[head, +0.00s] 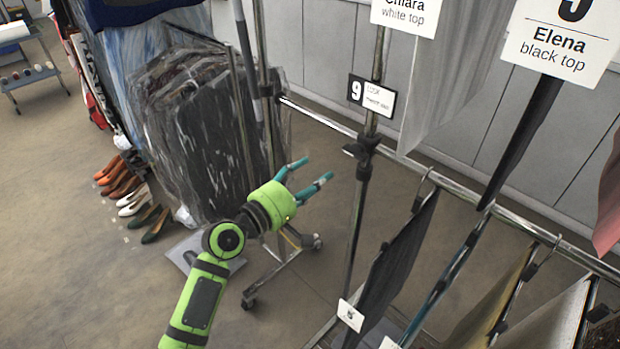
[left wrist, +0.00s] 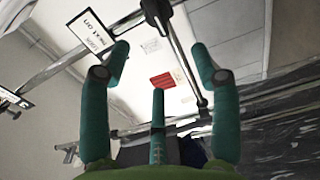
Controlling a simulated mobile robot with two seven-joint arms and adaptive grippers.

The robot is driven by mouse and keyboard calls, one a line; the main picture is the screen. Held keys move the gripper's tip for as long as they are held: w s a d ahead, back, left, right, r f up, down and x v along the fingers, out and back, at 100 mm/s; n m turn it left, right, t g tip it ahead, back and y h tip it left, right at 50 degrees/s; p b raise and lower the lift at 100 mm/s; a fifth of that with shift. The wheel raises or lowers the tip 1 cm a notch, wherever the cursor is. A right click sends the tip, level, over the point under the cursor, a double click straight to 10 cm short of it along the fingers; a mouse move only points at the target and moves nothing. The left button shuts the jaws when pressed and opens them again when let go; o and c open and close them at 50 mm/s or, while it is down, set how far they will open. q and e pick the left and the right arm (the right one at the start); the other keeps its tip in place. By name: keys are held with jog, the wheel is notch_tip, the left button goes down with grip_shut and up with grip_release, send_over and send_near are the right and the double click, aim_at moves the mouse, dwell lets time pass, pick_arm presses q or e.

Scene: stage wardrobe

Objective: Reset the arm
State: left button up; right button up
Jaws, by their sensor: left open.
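My left arm is green and black and reaches in from the lower left of the head view. Its left gripper (head: 312,176) has teal fingers, spread apart with nothing between them. It is held in free air, left of the upright pole (head: 361,200) of the clothes rack. In the left wrist view the left gripper (left wrist: 160,70) also shows open and empty, with a pole and a sign behind it. My right gripper is not in view.
A rack rail (head: 470,197) with hanging garments (head: 400,255) fills the right side. Plastic-covered garments (head: 205,130) hang behind my left arm. Several shoes (head: 125,190) stand on the floor at left. A number 9 sign (head: 371,96) is on the pole. Floor (head: 70,270) at lower left is clear.

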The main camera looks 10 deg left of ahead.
pick_arm(q)
jog(key=shift+s, duration=0.1)
dwell(0.4)
jog(key=s+a+f+m+g+y, duration=0.1)
jog(key=a+f+y, duration=0.1)
jog(key=f, duration=0.9)
jog(key=s+a+f+g+y, duration=0.1)
jog(key=a+f+g+y, duration=0.15)
jog(key=f, duration=0.85)
jog(key=s+a+f+m+g+y, duration=0.1)
jog(key=s+f, duration=0.4)
jog(key=f, duration=0.3)
jog(key=s+a+f+m+g+y, duration=0.2)
jog(key=s+f, duration=0.3)
jog(key=f, duration=0.3)
jog(key=s+a+f+m+g+y, duration=0.2)
jog(key=s+a+f+m+g, duration=0.1)
jog(key=s+f, duration=1)
jog(key=s+a+f+m+g, duration=0.1)
jog(key=s+f+m, duration=0.1)
jog(key=s, duration=0.6)
jog(key=s+a+f+m+g, duration=0.1)
jog(key=s+f+m, duration=0.1)
jog(key=s, duration=0.6)
jog(key=s+a+f+m+g+y, duration=0.1)
jog(key=s+a+f+m+g, duration=0.1)
jog(key=s, duration=0.7)
jog(key=shift+f+m, duration=0.3)
jog(key=shift+f, duration=0.15)
